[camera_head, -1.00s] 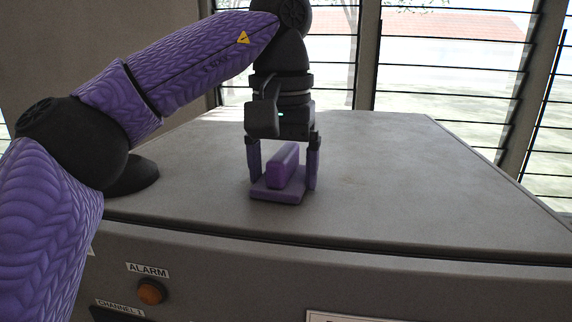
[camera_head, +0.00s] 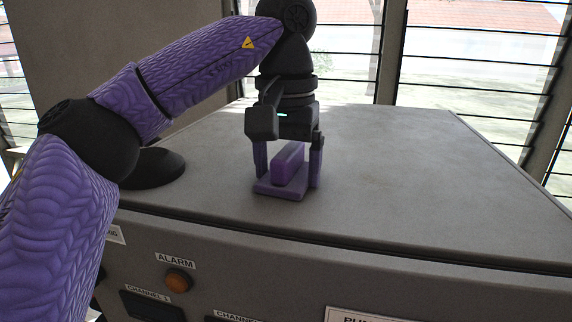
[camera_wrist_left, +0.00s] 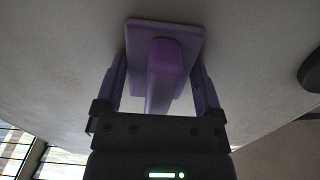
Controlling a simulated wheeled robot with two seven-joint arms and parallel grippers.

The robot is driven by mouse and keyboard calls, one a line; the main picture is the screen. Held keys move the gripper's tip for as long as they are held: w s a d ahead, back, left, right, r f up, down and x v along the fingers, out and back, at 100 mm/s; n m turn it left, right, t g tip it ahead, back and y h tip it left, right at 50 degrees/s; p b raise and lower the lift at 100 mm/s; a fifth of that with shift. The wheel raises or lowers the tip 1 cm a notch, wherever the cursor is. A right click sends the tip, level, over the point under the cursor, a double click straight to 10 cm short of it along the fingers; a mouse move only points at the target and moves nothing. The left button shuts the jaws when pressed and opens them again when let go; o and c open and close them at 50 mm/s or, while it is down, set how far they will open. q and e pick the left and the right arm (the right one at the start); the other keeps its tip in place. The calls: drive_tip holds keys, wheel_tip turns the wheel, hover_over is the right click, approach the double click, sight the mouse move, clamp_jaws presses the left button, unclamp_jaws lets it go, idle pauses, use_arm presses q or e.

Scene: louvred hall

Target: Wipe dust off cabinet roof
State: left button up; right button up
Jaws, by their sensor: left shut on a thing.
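The cabinet roof (camera_head: 420,195) is a broad, flat grey top. A faint brownish patch (camera_head: 372,181) shows on it to the right of my gripper; I cannot tell for sure that it is dust. A purple wiping block (camera_head: 267,189) with a flat base and a raised handle lies flat on the roof, left of the middle. My left gripper (camera_head: 289,166) points down and is shut on the block's handle. In the left wrist view, the block (camera_wrist_left: 193,32) sits between the two fingers (camera_wrist_left: 160,82). My right gripper is out of view.
A black round piece (camera_head: 158,166) stands on the roof at the left, behind my forearm. The cabinet front has an orange alarm lamp (camera_head: 179,281) and labels. Louvred windows (camera_head: 470,65) stand behind. The roof right of the block is clear.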

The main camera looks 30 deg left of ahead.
sight(296, 149)
use_arm(q)
drive_tip(key=shift+w+a, duration=0.2)
drive_tip(key=shift+w, duration=0.6)
drive_tip(key=shift+w+a, duration=0.15)
drive_tip(key=shift+w, duration=0.6)
drive_tip(key=shift+w+a, duration=0.2)
drive_tip(key=shift+w, duration=0.6)
drive_tip(key=shift+r, duration=0.1)
drive_tip(key=shift+s, duration=0.15)
drive_tip(key=shift+r, duration=0.15)
wheel_tip(296, 149, up, 5)
drive_tip(key=shift+f, duration=0.15)
drive_tip(key=shift+r, duration=0.55)
